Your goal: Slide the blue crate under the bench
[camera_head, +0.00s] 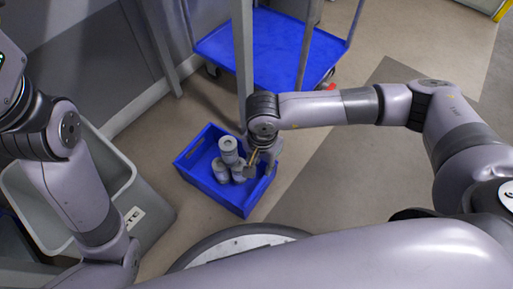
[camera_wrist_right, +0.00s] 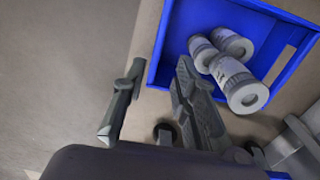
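The blue crate (camera_head: 208,190) sits on the floor near the middle of the head view, with several grey-white canisters (camera_head: 228,150) in it. It also shows in the right wrist view (camera_wrist_right: 178,38). My right gripper (camera_head: 257,162) is at the crate's right side. In the wrist view its fingers (camera_wrist_right: 155,92) are apart, one outside the crate's edge and one overlapping its inside; I cannot tell whether they touch the wall. My left arm shows at the left, but its gripper is out of view. I cannot clearly make out which structure is the bench.
A blue-decked cart (camera_head: 272,48) on casters stands behind the crate. A grey upright post (camera_head: 243,60) rises just behind the crate. A grey bin (camera_head: 140,205) with a partly hidden label stands at the left. The floor at the right is open, with a darker patch (camera_head: 325,165).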

